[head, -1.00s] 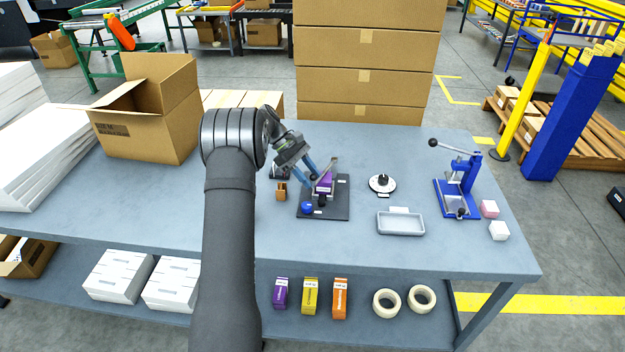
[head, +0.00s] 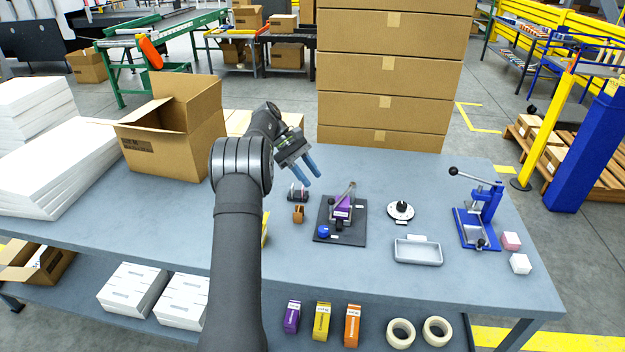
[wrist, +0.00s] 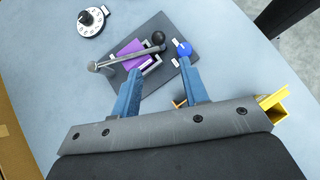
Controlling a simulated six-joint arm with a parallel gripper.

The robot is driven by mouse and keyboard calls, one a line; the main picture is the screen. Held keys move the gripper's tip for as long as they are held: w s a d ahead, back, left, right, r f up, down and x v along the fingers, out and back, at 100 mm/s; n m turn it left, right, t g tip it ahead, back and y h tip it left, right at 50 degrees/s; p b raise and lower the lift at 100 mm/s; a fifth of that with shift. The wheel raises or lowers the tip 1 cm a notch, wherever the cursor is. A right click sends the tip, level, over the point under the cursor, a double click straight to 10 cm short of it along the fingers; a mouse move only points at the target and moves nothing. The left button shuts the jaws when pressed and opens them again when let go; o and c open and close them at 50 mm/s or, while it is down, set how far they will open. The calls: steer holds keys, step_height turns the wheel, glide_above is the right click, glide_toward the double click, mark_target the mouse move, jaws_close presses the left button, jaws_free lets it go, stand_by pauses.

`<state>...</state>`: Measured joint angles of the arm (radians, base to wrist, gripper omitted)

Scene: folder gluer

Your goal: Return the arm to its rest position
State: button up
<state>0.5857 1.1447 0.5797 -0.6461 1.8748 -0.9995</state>
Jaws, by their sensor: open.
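My gripper (head: 312,173) has two blue fingers and hangs in the air above the table, to the upper left of the dark fixture board. It is open and nothing shows between its fingers. In the wrist view my gripper (wrist: 163,88) has its fingers spread, with the board beyond them. The dark board (head: 352,233) carries a purple block (head: 342,211), a lever with a dark knob and a blue ball (head: 324,231). In the wrist view the purple block (wrist: 132,47) lies under the lever, and the blue ball (wrist: 185,48) is beside the right finger.
An orange-brown holder (head: 298,213) stands left of the board. A round dial (head: 400,211), a grey tray (head: 418,260) and a blue press (head: 482,215) stand to the right. An open carton (head: 185,150) is at the left and stacked cartons (head: 388,75) rise behind the table.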

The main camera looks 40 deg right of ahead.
steer(key=shift+w+a+r, duration=0.1)
steer(key=shift+w+r, duration=0.1)
stand_by(0.4)
steer(key=x, duration=1)
steer(key=shift+r, duration=0.1)
